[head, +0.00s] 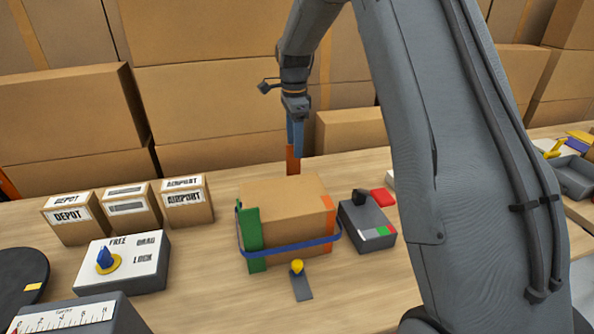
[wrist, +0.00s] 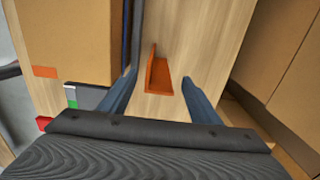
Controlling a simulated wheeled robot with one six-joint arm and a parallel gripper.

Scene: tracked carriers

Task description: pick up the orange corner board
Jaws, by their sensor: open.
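The orange corner board (wrist: 160,84) is an L-shaped piece standing on the table behind the carton. In the head view it (head: 293,160) shows just under my fingers, its lower part hidden by the carton. My gripper (head: 295,143) points down there with its blue fingers apart. In the wrist view the board appears between the two fingertips of my gripper (wrist: 160,77), with a gap on each side. I cannot tell how far down the fingers reach beside it.
The carton (head: 285,190) has a green corner board (head: 250,238), a blue strap (head: 295,248) and orange patches (head: 328,203). A grey box (head: 366,222) stands to its right, small labelled boxes (head: 130,211) to its left. Large cartons (head: 225,98) stand behind the table.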

